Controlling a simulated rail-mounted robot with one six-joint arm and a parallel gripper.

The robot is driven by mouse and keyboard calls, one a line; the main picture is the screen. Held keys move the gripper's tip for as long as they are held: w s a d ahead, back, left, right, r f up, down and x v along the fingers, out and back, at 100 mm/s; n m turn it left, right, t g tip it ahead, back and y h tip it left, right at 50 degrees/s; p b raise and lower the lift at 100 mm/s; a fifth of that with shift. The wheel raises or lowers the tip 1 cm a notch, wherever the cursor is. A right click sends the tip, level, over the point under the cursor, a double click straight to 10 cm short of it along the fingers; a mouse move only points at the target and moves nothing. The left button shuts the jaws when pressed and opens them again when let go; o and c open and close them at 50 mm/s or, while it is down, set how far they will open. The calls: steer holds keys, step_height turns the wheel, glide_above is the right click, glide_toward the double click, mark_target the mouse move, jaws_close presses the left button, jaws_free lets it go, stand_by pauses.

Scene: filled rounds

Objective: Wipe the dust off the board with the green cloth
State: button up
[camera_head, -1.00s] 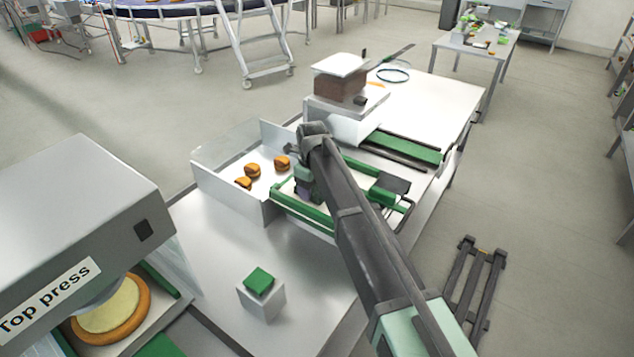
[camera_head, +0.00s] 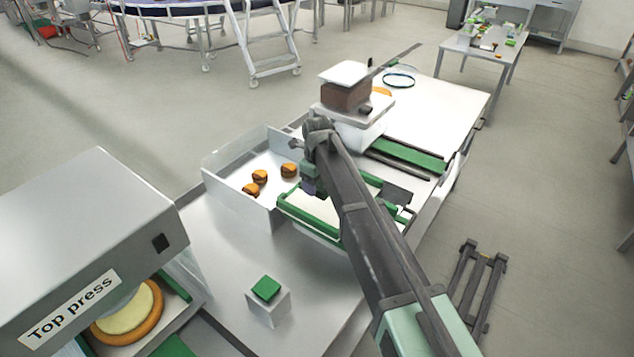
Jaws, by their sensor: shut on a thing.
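The board (camera_head: 322,212) is a pale flat surface between green rails, on the bench in the middle. My gripper (camera_head: 309,186) is low over its far left part, seen from behind and partly covered by my own arm. The gripper is shut on the green cloth, which is mostly hidden under the fingers and hard to make out. Whether the cloth touches the board cannot be told. Dust on the board is too small to see. My arm hides the middle of the board.
A clear-walled tray (camera_head: 238,208) with several brown filled rounds (camera_head: 260,177) stands left of the board. A white block with a green top (camera_head: 266,288) stands in front. The top press (camera_head: 85,250) is at the left. A machine with a brown block (camera_head: 346,96) stands behind.

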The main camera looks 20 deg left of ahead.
step_height(320, 180, up, 3)
steer(key=p, duration=0.3)
steer(key=shift+r, duration=0.15)
steer(key=shift+f, duration=0.2)
